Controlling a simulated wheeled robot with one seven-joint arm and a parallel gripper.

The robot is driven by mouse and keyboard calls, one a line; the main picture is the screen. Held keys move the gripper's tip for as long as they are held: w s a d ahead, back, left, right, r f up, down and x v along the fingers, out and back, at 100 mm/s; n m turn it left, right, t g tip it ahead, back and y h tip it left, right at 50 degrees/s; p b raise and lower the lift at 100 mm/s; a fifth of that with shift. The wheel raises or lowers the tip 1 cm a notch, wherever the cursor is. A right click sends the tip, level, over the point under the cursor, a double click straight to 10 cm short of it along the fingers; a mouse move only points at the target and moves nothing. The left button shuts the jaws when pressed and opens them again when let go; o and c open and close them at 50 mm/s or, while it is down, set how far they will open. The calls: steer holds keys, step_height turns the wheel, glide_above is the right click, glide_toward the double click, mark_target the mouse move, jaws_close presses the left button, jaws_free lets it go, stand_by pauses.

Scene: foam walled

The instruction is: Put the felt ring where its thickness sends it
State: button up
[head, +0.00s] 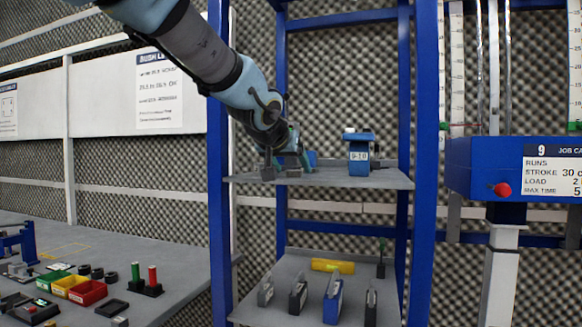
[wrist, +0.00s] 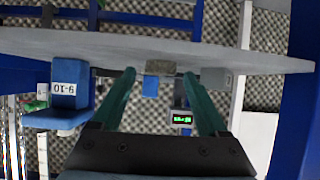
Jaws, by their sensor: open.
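My gripper (head: 284,160) is at the left part of the upper shelf, low over its surface. In the wrist view its two green fingers (wrist: 158,76) are spread open with a gap between them. A small speckled grey-brown piece (wrist: 160,66) shows between the fingertips; it may be the felt ring seen edge-on, but its shape is not clear. I cannot tell whether the fingers touch it. A blue holder marked 9-10 (head: 361,156) stands on the shelf to the right; it also shows in the wrist view (wrist: 69,95). A device with a green display (wrist: 181,118) is beyond the fingers.
The upper shelf (head: 385,180) has blue posts at its sides. A grey block (wrist: 217,78) sits near one finger. The lower shelf (head: 262,314) holds several upright pieces and a yellow item (head: 333,266). A bench (head: 170,262) at left carries coloured bins. A job card (head: 552,170) is at right.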

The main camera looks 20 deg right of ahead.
steer(key=p+v, duration=0.5)
steer(key=v, duration=0.5)
steer(key=shift+r, duration=0.45)
steer(key=a+p, duration=0.1)
steer(key=p, duration=0.3)
steer(key=shift+s+r, duration=0.1)
steer(key=shift+s, duration=0.3)
steer(key=shift+s+p, duration=0.1)
steer(key=shift+p, duration=0.55)
steer(key=shift+a, duration=0.1)
